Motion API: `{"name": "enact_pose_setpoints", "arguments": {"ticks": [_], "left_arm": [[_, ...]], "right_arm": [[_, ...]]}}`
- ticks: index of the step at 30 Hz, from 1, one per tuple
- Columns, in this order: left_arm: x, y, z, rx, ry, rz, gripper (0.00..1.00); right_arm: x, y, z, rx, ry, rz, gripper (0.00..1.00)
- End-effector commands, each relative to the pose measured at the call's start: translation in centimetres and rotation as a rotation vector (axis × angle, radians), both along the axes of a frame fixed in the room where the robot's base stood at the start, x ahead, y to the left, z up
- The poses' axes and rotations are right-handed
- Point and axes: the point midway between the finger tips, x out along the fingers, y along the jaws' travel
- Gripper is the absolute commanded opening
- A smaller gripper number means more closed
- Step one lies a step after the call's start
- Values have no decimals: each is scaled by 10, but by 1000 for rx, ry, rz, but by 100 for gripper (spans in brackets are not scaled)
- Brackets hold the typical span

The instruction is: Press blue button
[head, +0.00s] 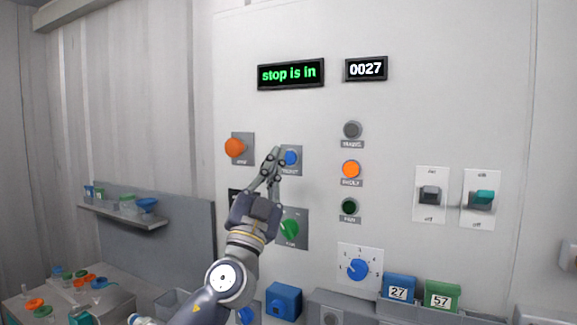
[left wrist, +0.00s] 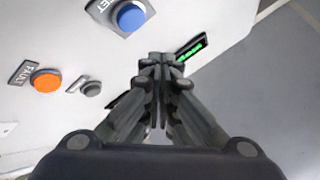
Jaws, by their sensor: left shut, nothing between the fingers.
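The blue button (head: 291,158) sits on a grey plate in the upper middle of the white panel. It also shows in the left wrist view (left wrist: 131,17), near the top edge, and its label there is partly cut off. My left gripper (head: 274,152) is shut and empty, its fingertips just left of the blue button in the head view. In the left wrist view the shut fingers (left wrist: 161,58) point to the right of and below the button. Whether the fingertips touch the panel cannot be told. My right gripper is not in view.
A display (head: 291,74) reads "stop is in". Lamps (head: 351,169), switches (head: 430,195) and a blue knob (head: 357,269) are to the right.

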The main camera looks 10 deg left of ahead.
Motion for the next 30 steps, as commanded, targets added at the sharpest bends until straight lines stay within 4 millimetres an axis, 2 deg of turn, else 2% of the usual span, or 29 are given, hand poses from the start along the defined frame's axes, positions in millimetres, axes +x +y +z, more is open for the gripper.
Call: {"name": "enact_pose_setpoints", "arguments": {"ticks": [3, 9, 30], "left_arm": [[14, -6, -5, 0, -1, 0, 0], [29, -10, -3, -2, -2, 0, 0], [34, -13, 0, 0, 0, -2, 0]], "right_arm": [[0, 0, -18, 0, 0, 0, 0], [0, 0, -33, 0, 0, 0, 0], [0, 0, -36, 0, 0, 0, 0]]}}
